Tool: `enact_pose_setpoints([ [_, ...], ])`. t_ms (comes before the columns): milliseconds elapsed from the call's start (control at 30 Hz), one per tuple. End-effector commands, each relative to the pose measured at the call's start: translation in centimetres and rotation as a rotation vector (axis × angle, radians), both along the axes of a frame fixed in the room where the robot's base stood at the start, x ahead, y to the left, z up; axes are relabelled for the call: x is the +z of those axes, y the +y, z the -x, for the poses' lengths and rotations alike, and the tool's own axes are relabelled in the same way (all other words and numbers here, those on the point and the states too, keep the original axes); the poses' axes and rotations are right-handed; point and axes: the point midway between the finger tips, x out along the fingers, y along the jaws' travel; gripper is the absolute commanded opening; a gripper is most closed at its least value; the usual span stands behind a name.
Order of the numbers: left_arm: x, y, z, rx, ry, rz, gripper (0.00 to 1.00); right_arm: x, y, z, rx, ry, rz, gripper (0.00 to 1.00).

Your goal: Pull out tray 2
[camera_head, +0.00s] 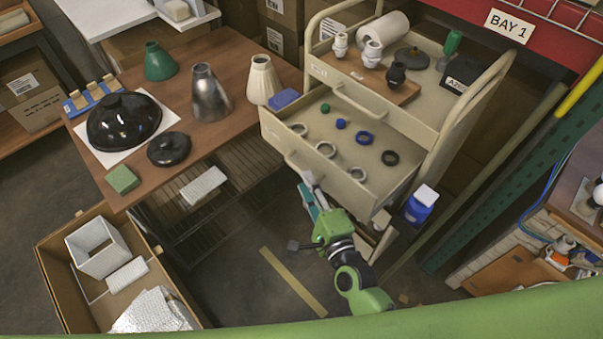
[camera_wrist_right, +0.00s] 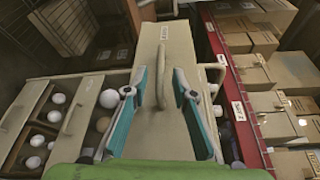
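The beige cart has a drawer-like tray (camera_head: 375,192) standing pulled out in the head view, with several rings and small caps in it. My right gripper (camera_head: 309,190) is low at this tray's front, near its handle (camera_head: 291,160). In the right wrist view the gripper (camera_wrist_right: 160,88) is open, its two teal-padded fingers apart. A curved handle (camera_wrist_right: 161,72) on a beige front (camera_wrist_right: 150,130) lies between the fingers; contact cannot be told. A small label (camera_wrist_right: 164,32) on that front is too small to read. My left gripper is not in view.
The cart top (camera_head: 418,105) holds a paper roll, fittings and a black box. A wooden table (camera_head: 225,62) with lamp parts stands left. A carton (camera_head: 180,285) with packing material is lower left. A blue-and-white bottle (camera_head: 420,204) stands right of the tray. Floor below the tray is partly clear.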

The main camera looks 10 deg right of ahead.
Motion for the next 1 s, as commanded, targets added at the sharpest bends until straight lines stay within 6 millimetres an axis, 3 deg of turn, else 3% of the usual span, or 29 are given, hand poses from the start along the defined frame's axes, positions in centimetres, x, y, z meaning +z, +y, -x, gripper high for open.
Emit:
enact_pose_setpoints([
  [100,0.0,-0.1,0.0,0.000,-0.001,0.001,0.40,0.1,-0.7,2.6,0.002,0.003,0.002,0.25],
  [333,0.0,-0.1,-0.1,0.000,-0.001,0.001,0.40,0.4,-1.6,5.7,0.002,0.001,0.002,0.25],
  [1000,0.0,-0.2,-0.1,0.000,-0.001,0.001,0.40,0.5,-1.8,6.4,0.000,0.000,0.001,0.25],
])
